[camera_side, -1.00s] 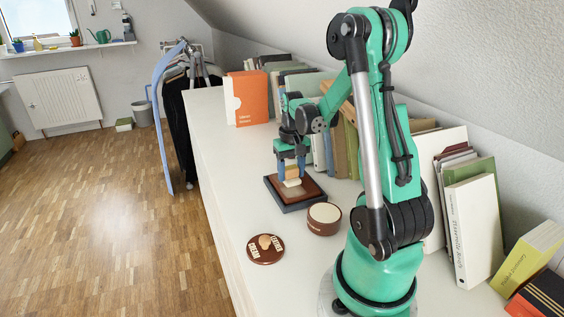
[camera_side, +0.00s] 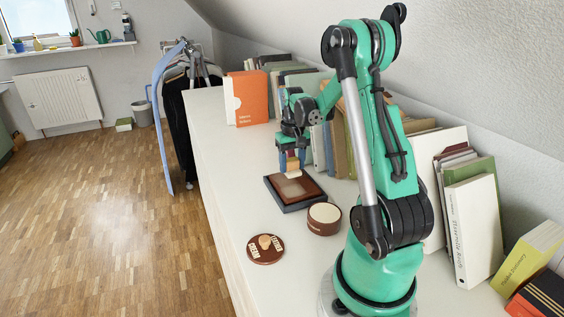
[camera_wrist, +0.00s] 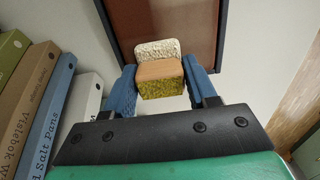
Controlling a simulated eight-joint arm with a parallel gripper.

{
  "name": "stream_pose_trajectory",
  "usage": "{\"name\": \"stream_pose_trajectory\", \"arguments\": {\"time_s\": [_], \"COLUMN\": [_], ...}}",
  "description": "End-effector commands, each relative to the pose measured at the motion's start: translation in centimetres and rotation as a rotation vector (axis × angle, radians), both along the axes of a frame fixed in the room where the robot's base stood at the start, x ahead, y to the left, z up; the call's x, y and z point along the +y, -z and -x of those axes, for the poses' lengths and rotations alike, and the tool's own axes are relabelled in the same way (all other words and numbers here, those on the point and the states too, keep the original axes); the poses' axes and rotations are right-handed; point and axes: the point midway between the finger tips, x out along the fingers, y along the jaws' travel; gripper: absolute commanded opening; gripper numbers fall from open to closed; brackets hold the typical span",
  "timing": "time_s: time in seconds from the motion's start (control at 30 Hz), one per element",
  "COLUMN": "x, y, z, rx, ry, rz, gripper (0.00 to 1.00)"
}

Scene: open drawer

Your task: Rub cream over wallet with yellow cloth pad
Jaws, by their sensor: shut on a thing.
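The brown wallet (camera_side: 309,188) lies flat on a dark board (camera_side: 289,208) on the white top, with a paler, smeared-looking patch (camera_side: 290,189) across its middle. It also shows in the wrist view (camera_wrist: 165,18). My gripper (camera_side: 291,158) is over the wallet's far edge, its blue fingers shut on the cloth pad (camera_side: 292,168). In the wrist view my gripper (camera_wrist: 158,72) holds the pad (camera_wrist: 161,88) by its sides; it has a tan body, a mottled yellow face and a whitish rough face. I cannot tell whether the pad touches the wallet.
A round brown tin (camera_side: 324,220) with a pale top stands nearer the camera, with its lid (camera_side: 265,249) lying to its left. Books (camera_side: 340,140) line the wall to the right; an orange box file (camera_side: 247,98) stands behind. The left strip of the top is clear.

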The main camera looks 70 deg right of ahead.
Motion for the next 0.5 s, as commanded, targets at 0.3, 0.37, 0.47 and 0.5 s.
{"name": "stream_pose_trajectory", "arguments": {"time_s": [0.3, 0.37, 0.47, 0.5], "x": [2.1, 2.5, 3.1, 3.4], "y": [0.0, 0.0, 0.0, 0.0], "z": [2.1, 2.5, 3.1, 3.4], "rx": [0.001, 0.001, 0.001, 0.001], "ry": [0.000, 0.000, 0.000, 0.000], "rz": [-0.001, -0.001, -0.001, -0.001], "gripper": [0.09, 0.09, 0.09, 0.09]}}
